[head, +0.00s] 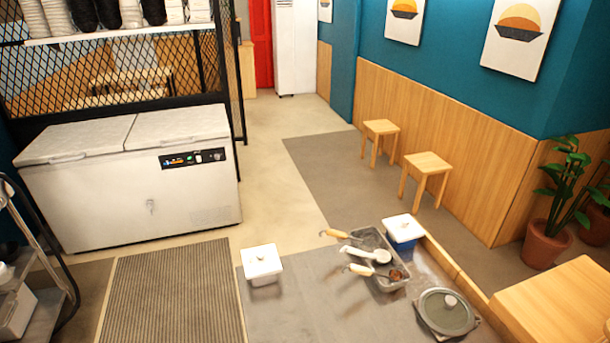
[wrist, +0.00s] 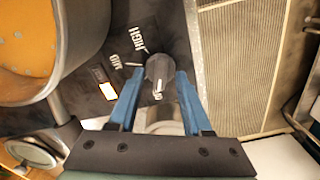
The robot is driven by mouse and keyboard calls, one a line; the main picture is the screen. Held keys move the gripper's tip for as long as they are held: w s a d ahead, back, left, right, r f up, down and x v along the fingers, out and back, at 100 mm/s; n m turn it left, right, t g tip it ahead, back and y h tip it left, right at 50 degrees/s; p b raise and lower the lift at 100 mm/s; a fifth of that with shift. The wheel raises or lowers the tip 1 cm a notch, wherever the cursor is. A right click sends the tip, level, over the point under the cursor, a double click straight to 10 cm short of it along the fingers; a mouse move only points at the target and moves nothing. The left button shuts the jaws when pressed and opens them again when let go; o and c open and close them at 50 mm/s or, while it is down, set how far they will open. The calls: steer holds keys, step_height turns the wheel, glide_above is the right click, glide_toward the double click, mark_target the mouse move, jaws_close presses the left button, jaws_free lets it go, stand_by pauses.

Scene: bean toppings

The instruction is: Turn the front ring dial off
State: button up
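The dial (wrist: 158,68) is a dark round knob on a black panel (wrist: 128,20) in the wrist view. A white pointer line on it points toward the bottom of the picture. White "HIGH" and "MID" labels are printed to its left. My gripper (wrist: 161,73) has its two blue fingers on either side of the dial, apart, with the knob between their tips. A small gap seems to show at the left finger; contact at the right finger is unclear. The head view shows neither the dial nor my gripper.
A lit orange-white indicator (wrist: 107,91) is left of the dial. A large round pot-like vessel (wrist: 85,25) stands at the left, close to the panel. A ribbed grey mat (wrist: 250,60) lies at the right. The head view shows a white chest freezer (head: 130,190) and a counter (head: 310,310) with containers.

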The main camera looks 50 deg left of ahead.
steer(key=shift+r, duration=0.1)
step_height(320, 180, up, 13)
steer(key=b, duration=0.1)
steer(key=shift+b, duration=0.4)
stand_by(0.7)
